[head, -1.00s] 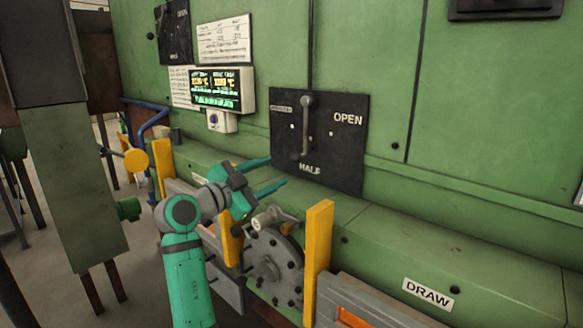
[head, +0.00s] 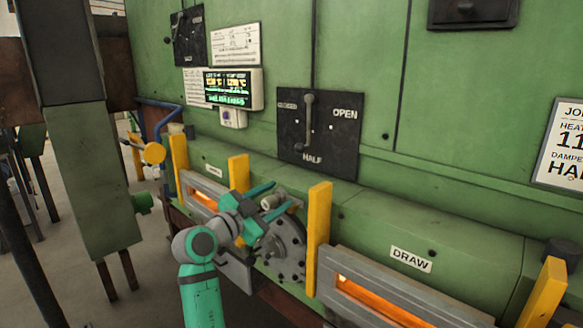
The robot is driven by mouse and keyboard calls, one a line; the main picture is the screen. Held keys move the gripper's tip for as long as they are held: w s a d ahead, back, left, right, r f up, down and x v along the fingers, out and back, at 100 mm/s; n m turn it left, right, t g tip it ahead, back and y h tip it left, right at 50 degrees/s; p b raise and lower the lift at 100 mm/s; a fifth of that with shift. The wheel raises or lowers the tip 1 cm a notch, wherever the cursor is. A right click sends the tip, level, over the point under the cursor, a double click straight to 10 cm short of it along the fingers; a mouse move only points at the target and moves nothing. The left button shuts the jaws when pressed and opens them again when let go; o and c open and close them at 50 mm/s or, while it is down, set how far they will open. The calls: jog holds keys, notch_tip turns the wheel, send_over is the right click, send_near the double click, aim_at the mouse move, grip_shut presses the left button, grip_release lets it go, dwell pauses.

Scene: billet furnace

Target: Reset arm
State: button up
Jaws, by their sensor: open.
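My gripper (head: 278,198) is at the end of my green and grey arm, low in the middle of the head view.
Yellow posts (head: 318,235) stick up along the furnace front close to my arm. Glowing slots show behind grey frames, one beside the DRAW label (head: 411,259). A lit display (head: 229,88) is on the wall. A green column (head: 85,185) stands at left.

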jog(key=s+d+f+n+t+y, duration=0.1)
jog(key=s+f+n+y, duration=0.25)
jog(key=f, duration=0.95)
jog(key=s+f+n+t+y, duration=0.15)
jog(key=f+n, duration=0.25)
jog(key=f, duration=0.9)
jog(key=s+d+f+n+g+y, duration=0.1)
jog(key=s+f+n+y, duration=0.25)
jog(key=s+f, duration=1.15)
jog(key=s+f+n+y, duration=0.15)
jog(key=s+f, duration=0.25)
jog(key=s, duration=0.6)
jog(key=s+f+n+y, duration=0.1)
jog(key=s+f+n, duration=0.15)
jog(key=s, duration=0.75)
jog(key=s+d+r, duration=0.1)
jog(key=s+r, duration=0.2)
jog(key=s, duration=0.7)
jog(key=s+d+r+m, duration=0.1)
jog(key=s+r, duration=0.3)
jog(key=s, duration=0.6)
jog(key=shift+s+d+r+g, duration=0.15)
jog(key=shift+g, duration=0.2)
